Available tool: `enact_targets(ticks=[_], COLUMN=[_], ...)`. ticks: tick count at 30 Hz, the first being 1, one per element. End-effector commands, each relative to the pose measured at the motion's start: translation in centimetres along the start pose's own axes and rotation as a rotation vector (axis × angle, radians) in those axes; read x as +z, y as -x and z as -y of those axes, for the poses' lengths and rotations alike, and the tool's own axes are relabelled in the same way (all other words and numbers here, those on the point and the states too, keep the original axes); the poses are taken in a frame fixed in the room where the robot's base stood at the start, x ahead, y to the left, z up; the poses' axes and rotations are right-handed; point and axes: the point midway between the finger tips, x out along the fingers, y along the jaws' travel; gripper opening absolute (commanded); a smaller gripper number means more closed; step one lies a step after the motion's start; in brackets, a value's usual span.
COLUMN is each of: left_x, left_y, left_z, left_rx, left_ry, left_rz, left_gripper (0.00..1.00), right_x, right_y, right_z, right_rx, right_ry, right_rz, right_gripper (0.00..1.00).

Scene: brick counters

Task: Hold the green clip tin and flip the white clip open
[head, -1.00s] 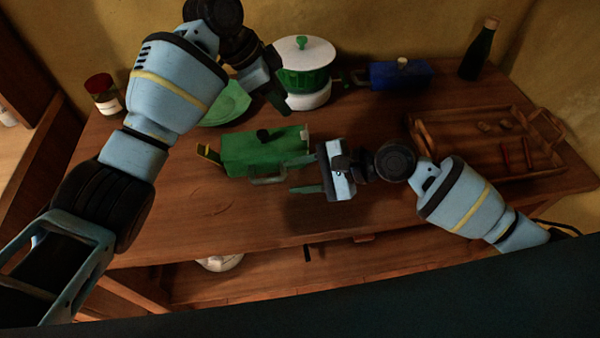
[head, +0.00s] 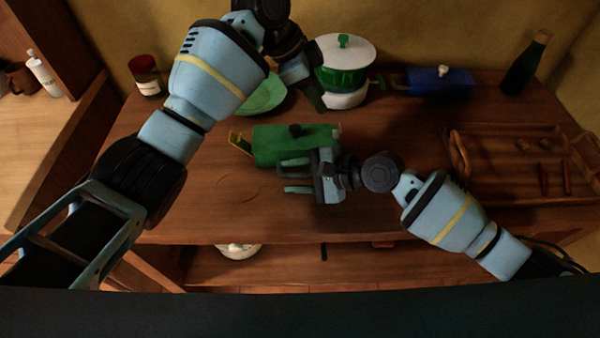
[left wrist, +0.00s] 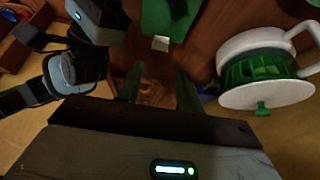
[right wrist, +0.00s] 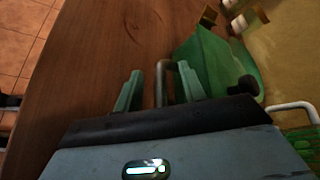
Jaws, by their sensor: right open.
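The green clip tin (head: 275,150) lies on the wooden counter with a black knob on its lid. A yellow clip (head: 236,145) sticks out at its left end. The white clip (head: 336,130) is at its right end and also shows in the left wrist view (left wrist: 160,43). My right gripper (head: 285,177) is open at the tin's front. In the right wrist view its fingers (right wrist: 160,88) stand on either side of the tin's grey handle (right wrist: 170,75). My left gripper (head: 318,102) is open and empty (left wrist: 160,85), above and behind the tin's right end.
A white and green lidded pot (head: 345,58) stands behind the tin. A green plate (head: 262,97) lies partly behind my left arm. A blue tin (head: 442,82), a dark bottle (head: 525,62) and a wooden tray (head: 500,185) are at the right. A red-lidded jar (head: 146,75) is at the left.

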Motion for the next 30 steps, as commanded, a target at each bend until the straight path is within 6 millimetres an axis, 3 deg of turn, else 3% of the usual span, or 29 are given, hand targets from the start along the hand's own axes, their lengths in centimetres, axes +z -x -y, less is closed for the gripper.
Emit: enact_targets(ticks=[4,13,20,28,30], left_x=[-0.01,-0.01,0.00,-0.27,-0.43], left_y=[0.00,0.00,-0.02,-0.12,-0.19], left_z=[0.00,0.00,0.00,-0.03,-0.03], left_rx=[0.000,0.000,0.000,-0.030,-0.056], left_ry=[0.000,0.000,0.000,0.088,0.160], left_rz=[0.000,0.000,0.000,0.032,0.055], left_gripper=[0.36,0.36,0.36,0.01,0.00], right_x=[0.00,0.00,-0.02,-0.05,-0.06], right_y=[0.02,0.04,0.01,-0.02,-0.03], right_z=[0.02,0.00,-0.11,-0.22,-0.25], right_rx=[0.000,0.000,0.002,0.005,0.005], right_ry=[0.000,0.000,0.000,-0.001,-0.001], right_rz=[0.000,0.000,0.000,-0.001,-0.001], right_gripper=[0.38,0.00,0.00,0.00,0.00])
